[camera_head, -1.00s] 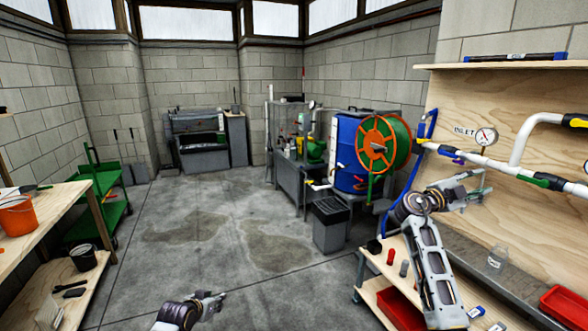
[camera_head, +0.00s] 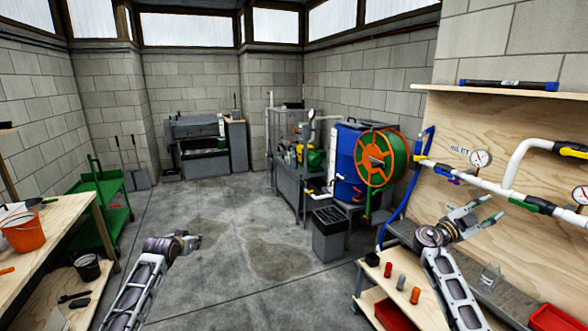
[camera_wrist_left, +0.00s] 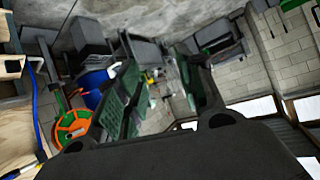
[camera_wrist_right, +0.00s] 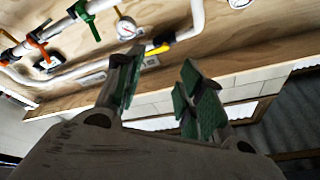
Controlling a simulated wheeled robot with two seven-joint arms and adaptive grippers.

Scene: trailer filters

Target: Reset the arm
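My left arm reaches in from the lower left of the head view, over the floor. Its gripper (camera_head: 192,242) is small there, but the left wrist view shows the two green-padded fingers (camera_wrist_left: 158,72) spread apart with nothing held between them. My right gripper (camera_head: 488,212) is raised above the right-hand bench, in front of the wooden pipe board (camera_head: 460,185). The right wrist view shows its fingers (camera_wrist_right: 161,68) apart and empty, with the board's pipes and a gauge (camera_wrist_right: 127,28) beyond. Neither gripper visibly touches anything.
White piping (camera_head: 490,182) crosses the board behind my right gripper. A blue drum (camera_head: 345,160) with an orange reel (camera_head: 375,160) stands beyond. The middle floor (camera_head: 240,215) is clear.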

